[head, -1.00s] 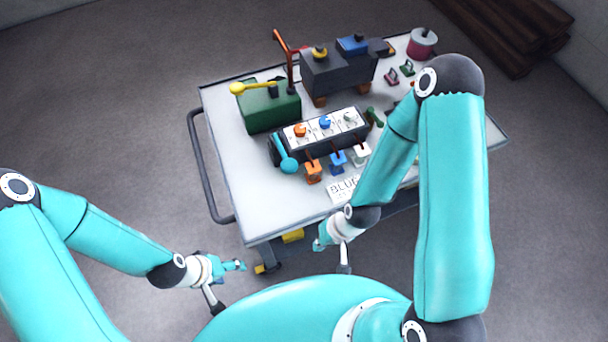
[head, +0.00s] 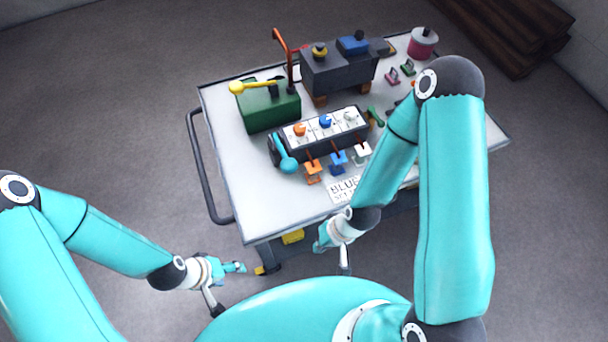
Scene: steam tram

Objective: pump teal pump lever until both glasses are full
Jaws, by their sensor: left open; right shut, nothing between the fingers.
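The teal pump lever (head: 286,156) has a round end and hangs at the left end of a dark box with a white top panel (head: 325,126). Neither gripper touches it. My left gripper (head: 236,267) is off the cart's front left corner, low and away from the lever; it is open and empty. My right gripper (head: 320,244) is at the cart's front edge, below and right of the lever; it is shut and empty. I cannot make out the two glasses or their level. My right arm hides part of the cart's right side.
The cart (head: 225,180) also bears a green box (head: 270,107) with a yellow-ended lever, a dark grey block (head: 335,75), a pink pot (head: 422,43), and small orange (head: 312,170), blue (head: 338,160) and white (head: 362,152) pieces. A card reading BLUE (head: 343,189) lies in front.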

